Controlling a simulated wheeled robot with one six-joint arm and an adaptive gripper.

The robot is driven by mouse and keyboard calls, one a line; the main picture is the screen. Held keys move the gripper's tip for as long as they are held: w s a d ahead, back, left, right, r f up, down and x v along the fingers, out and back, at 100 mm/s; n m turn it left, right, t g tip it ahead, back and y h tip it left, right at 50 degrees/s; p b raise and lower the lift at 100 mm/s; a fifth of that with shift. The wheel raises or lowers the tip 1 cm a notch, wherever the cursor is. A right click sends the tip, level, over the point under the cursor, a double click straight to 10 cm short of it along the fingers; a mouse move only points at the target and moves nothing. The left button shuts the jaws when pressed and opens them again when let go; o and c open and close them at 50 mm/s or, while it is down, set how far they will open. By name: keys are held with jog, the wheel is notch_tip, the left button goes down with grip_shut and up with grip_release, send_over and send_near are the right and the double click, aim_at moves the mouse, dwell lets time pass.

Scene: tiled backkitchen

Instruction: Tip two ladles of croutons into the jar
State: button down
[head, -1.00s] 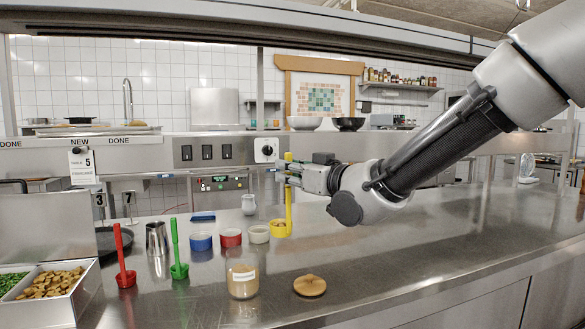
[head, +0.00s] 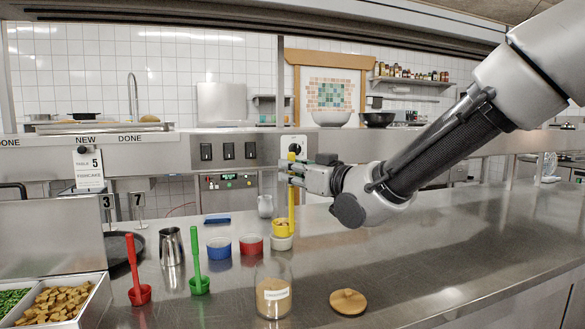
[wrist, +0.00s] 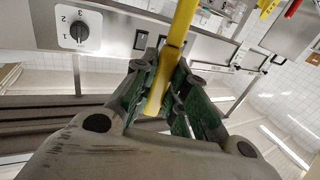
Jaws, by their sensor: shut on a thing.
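My gripper (head: 292,178) is shut on the upright yellow ladle (head: 291,203), whose handle also shows between the fingers in the wrist view (wrist: 165,75). The ladle's cup hangs above the counter, in front of the white bowl in the picture. Some brown pieces seem to show in the cup, but it is small. The glass jar (head: 273,288) stands open on the counter, below and nearer than the ladle. It has a white label and a tan filling in its lower part. The croutons (head: 58,303) lie in a steel bin at the lower left.
A round wooden lid (head: 348,301) lies right of the jar. A red ladle (head: 134,268) and a green ladle (head: 197,258) stand at left, near a steel jug (head: 172,247). Blue (head: 219,246), red (head: 251,244) and white (head: 281,243) bowls stand behind. The counter's right side is clear.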

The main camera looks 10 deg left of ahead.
aim_at(292, 187)
notch_tip(292, 187, down, 3)
jog(key=shift+f, duration=0.1)
jog(key=s+a+f+n, duration=0.9)
jog(key=s+f+n, duration=0.2)
jog(key=s+n, duration=0.3)
jog(key=w+d+r+m, duration=0.3)
jog(key=w+r+m, duration=0.1)
jog(key=r, duration=0.1)
jog(key=w+d+r+m, duration=0.3)
jog(key=w+r+m, duration=0.2)
jog(key=w+d+r+m, duration=0.3)
jog(key=w+r+m, duration=0.2)
jog(key=shift+r, duration=0.15)
dwell(0.6)
dwell(0.3)
